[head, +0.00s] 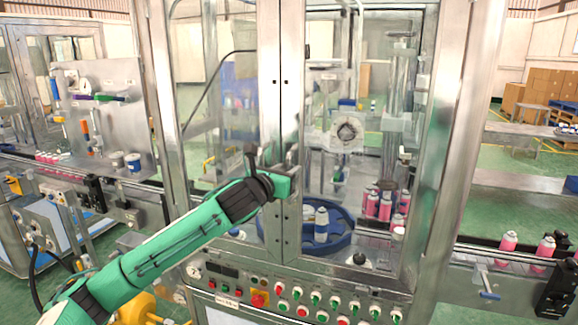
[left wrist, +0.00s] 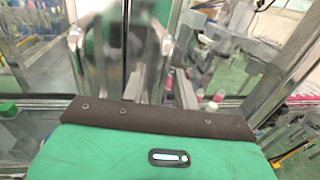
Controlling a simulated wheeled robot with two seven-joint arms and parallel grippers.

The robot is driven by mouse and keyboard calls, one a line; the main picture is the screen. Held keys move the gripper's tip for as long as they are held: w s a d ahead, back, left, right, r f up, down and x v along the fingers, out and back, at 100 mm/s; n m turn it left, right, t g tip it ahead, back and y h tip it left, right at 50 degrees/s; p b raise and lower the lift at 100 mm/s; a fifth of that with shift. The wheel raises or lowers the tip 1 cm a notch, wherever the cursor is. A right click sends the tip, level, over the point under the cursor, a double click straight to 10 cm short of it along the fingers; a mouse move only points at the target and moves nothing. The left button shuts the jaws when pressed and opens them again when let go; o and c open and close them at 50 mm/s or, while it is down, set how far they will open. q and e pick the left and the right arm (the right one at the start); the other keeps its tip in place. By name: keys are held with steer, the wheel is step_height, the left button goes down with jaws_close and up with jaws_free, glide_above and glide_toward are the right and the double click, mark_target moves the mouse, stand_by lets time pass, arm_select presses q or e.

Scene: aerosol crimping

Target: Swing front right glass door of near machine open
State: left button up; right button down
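The near machine's front right glass door (head: 371,75) stands in a metal frame to the right of the middle seam. It looks shut, its frame edge meeting the front left glass door (head: 222,75). My left gripper (head: 292,165) is at the seam, at the height of the door handles. In the left wrist view its fingers (left wrist: 118,65) look apart, with blurred metal and green between and beyond them. The handle is mostly hidden by my gripper, and contact with it cannot be made out. My right gripper is not in view.
Behind the glass are a blue rotary ring (head: 338,240) and several pink cans (head: 378,206). A control panel (head: 325,300) with several buttons lies below the doors. A conveyor with pink cans (head: 509,241) runs out at right.

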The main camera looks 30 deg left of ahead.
arm_select(q)
steer(key=shift+w, duration=0.4)
jaws_close()
steer(key=shift+d, duration=0.1)
